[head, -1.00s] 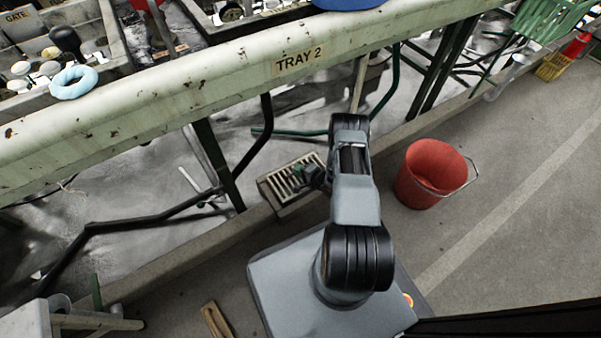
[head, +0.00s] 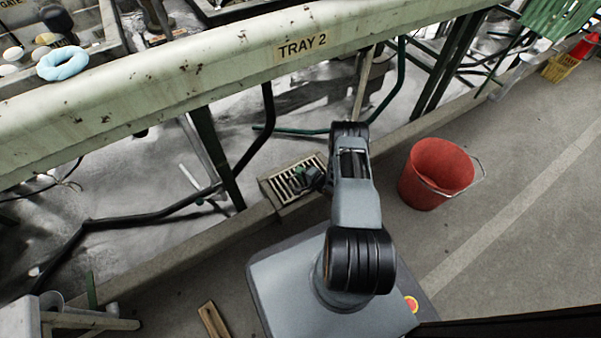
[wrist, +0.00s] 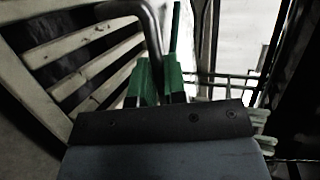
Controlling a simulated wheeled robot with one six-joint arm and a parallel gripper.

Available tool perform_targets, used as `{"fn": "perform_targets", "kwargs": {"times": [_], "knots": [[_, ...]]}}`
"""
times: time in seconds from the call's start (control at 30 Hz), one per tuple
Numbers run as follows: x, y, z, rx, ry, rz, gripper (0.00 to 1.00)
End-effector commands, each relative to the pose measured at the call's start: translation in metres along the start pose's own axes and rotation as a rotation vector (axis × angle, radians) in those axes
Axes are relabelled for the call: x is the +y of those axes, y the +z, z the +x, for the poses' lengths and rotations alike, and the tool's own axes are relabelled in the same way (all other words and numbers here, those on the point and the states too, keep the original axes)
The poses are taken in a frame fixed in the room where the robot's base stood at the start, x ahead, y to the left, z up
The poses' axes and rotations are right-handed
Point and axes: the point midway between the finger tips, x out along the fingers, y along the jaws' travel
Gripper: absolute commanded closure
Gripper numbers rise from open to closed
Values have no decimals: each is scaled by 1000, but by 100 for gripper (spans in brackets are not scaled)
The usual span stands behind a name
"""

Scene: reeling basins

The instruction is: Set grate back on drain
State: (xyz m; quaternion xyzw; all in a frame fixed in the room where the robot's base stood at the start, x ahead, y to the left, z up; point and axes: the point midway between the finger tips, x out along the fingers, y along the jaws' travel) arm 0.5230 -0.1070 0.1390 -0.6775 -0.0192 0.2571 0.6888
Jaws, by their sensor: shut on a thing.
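The grate (head: 291,186), pale with parallel slats and dark slots, shows in the head view left of my arm, at the channel edge under the tray. In the wrist view its slats (wrist: 75,52) fill the upper left. My gripper (head: 312,178) is at the grate's right side, partly hidden by my arm. In the wrist view the green fingers of my gripper (wrist: 159,75) are shut on a curved grey metal bar (wrist: 150,28), which looks like the grate's handle. The drain opening is not distinguishable; I cannot tell whether the grate is seated or raised.
A red bucket (head: 436,175) stands on the floor right of my arm. The long pale-green tray edge (head: 220,72) crosses above the grate, with dark legs (head: 217,155) beneath. A wooden piece (head: 213,321) lies at bottom left. Floor right of the bucket is clear.

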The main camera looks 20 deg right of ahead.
Motion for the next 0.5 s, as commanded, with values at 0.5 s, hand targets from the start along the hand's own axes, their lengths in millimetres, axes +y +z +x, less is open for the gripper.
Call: {"fn": "perform_targets", "kwargs": {"times": [0.5], "knots": [[6, -1, 2, 0, 0, 0, 76]]}}
